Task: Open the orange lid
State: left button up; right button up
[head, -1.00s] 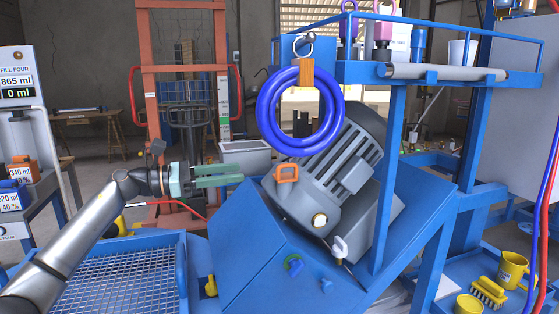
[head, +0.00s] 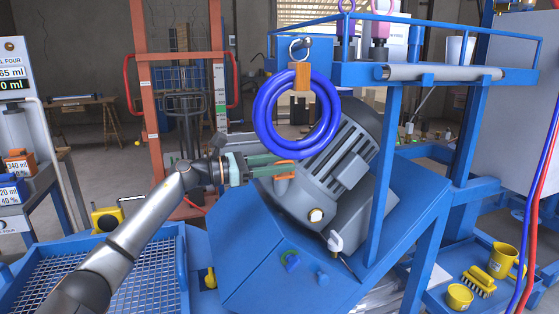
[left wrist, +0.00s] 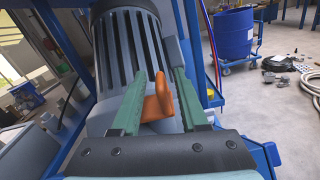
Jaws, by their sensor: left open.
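The orange lid handle (head: 284,169) sits on the lower left side of the grey ribbed motor-like body (head: 325,175). My left gripper (head: 290,168) reaches it from the left, with its green fingers open. In the left wrist view the orange handle (left wrist: 157,101) stands between the two open fingers of the left gripper (left wrist: 160,85), nearer the right finger. I cannot tell whether a finger touches it. The fingers partly cover the handle in the head view. My right gripper is not in view.
A blue hose coil (head: 297,110) hangs just above the handle. A blue sloped housing (head: 250,240) lies below, and a blue mesh tray (head: 110,275) stands at the lower left. Yellow cups (head: 502,257) and a brush (head: 478,281) rest at the lower right.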

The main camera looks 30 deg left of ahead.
pick_arm(q)
grip_shut()
dwell(0.4)
